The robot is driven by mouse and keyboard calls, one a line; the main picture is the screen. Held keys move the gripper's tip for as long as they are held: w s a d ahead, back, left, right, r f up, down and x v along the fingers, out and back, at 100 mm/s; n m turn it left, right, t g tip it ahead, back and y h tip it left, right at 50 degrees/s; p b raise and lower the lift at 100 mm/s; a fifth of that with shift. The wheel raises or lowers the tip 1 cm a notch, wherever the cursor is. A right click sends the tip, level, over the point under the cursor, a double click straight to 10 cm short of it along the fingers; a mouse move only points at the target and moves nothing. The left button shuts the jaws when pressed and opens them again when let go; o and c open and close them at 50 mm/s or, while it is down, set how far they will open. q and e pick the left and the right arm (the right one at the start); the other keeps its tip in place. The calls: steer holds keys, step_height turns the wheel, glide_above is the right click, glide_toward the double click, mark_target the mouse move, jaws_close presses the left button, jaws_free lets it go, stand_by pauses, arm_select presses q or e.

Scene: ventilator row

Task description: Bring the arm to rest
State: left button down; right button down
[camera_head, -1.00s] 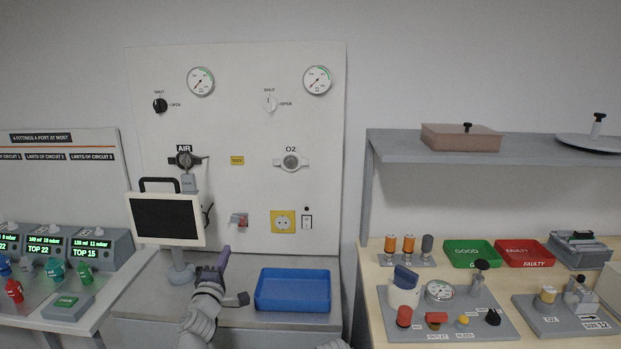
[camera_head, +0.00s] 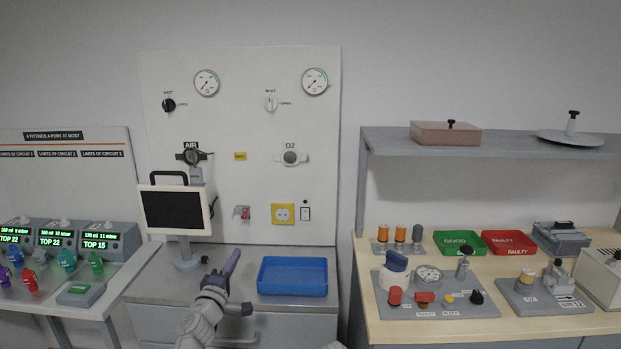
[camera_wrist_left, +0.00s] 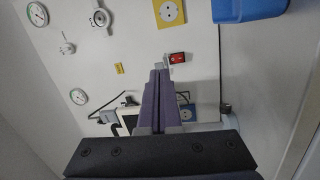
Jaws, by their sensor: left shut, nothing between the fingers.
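My left gripper (camera_head: 232,264) shows in the head view above the grey cabinet top, between the monitor and the blue tray. Its purple fingers are shut with nothing between them and point up and away toward the wall panel. In the left wrist view the closed fingers (camera_wrist_left: 158,98) stick out ahead, with the panel behind them. My left arm (camera_head: 203,318) comes up from the bottom edge. My right gripper is not in view.
The monitor (camera_head: 175,210) stands just left of the gripper, and the blue tray (camera_head: 293,276) lies to its right. The wall panel (camera_head: 240,120) rises behind. A fittings table (camera_head: 150,262) is at left, and a wooden bench (camera_head: 520,322) with trays and fixtures at right.

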arm_select(q)
steer(key=s+d+f+m+g+h, duration=0.2)
steer(key=d+f+m, duration=0.1)
steer(key=d+m, duration=0.1)
steer(key=s+d+f+m+g+h, duration=0.2)
steer(key=d+f+m+g, duration=0.1)
steer(key=d, duration=0.1)
steer(key=s+d+f+m+g+h, duration=0.2)
steer(key=d+f+m+g, duration=0.1)
steer(key=d+m, duration=0.1)
steer(key=shift+s+d+f+m, duration=0.25)
steer(key=shift+d+f+m, duration=0.05)
steer(key=shift+d, duration=0.15)
steer(key=s+a+f+m+g+y, duration=0.2)
steer(key=s+a+f+g+y, duration=0.25)
steer(key=s+f, duration=0.35)
steer(key=s+a+f+m+g+y, duration=0.1)
steer(key=s+a+f+g+y, duration=0.35)
steer(key=s+f+g, duration=0.35)
steer(key=s+d+m+y, duration=0.1)
steer(key=s+d+m, duration=0.4)
steer(key=d, duration=0.5)
step_height(320, 180, up, 16)
steer(key=n+p, duration=0.1)
steer(key=p, duration=1.4)
steer(key=shift+s+r+t+p, duration=0.25)
steer(key=shift+s+t+p, duration=0.1)
steer(key=shift+s+t, duration=0.1)
